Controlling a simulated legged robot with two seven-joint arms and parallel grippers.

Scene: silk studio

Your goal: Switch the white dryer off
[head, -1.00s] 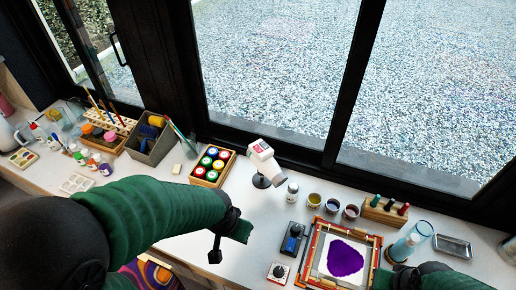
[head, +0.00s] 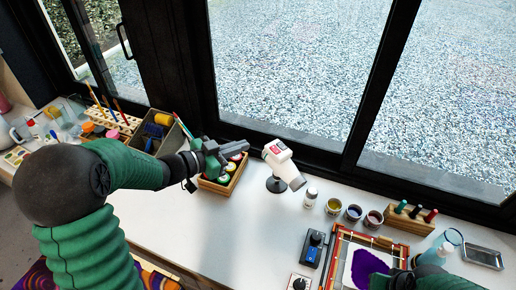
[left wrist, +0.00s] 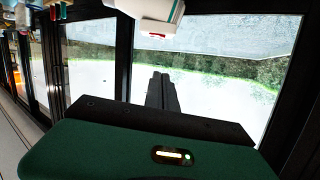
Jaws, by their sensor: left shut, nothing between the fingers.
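The white dryer (head: 284,165) stands tilted on a small dark round base on the table, with a red patch on its upper back. In the left wrist view the dryer (left wrist: 150,14) shows at the top edge, with a red mark on its underside as pictured. My left gripper (head: 245,146) is shut and empty. Its fingertips are a little to the left of the dryer's red patch, and I cannot tell for sure whether they touch it; a gap seems to show. My right gripper is at the bottom right, its fingers not clearly visible.
A wooden box of paint jars (head: 222,180) sits under my left gripper. A framed purple silk (head: 338,247) lies at front right. The window frame (head: 300,157) is close behind.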

